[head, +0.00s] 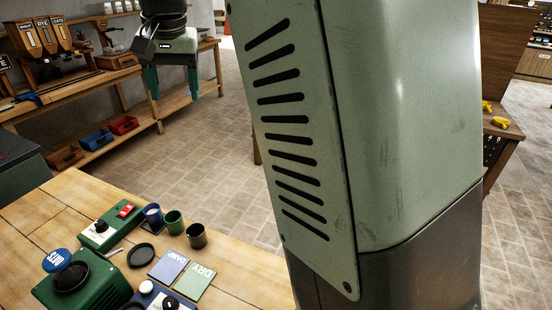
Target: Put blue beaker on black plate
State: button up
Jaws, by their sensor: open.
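The blue beaker (153,216) stands upright on the wooden table, at the left end of a short row of beakers. The black plate (141,255) is a small round dish lying on the table just in front of the beakers. It looks empty, and the blue beaker is apart from it. My gripper (172,83) hangs at the top left, with its two green fingers pointing down and spread apart. It is open and empty, raised and well away from the beaker and the plate.
A green beaker (174,222) and a dark beaker (196,236) stand to the right of the blue one. A green box (105,230) with a red switch stands to the left. DAMP (168,266) and DRY (195,281) cards lie right of the plate. Bare tabletop (240,270) extends rightward.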

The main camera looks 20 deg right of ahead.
jog(key=s+d+r+n+t, duration=0.15)
jog(key=s+d, duration=0.25)
jog(key=s, duration=0.5)
jog(key=s+d+r, duration=0.3)
jog(key=s, duration=0.5)
jog(key=s+d+f, duration=0.1)
jog(key=s+f, duration=0.1)
jog(key=s, duration=0.4)
jog(key=s+d+f+n+t, duration=0.1)
jog(key=s+d+f, duration=0.1)
jog(key=s, duration=0.4)
jog(key=shift+f+h, duration=0.3)
jog(key=shift+f, duration=0.3)
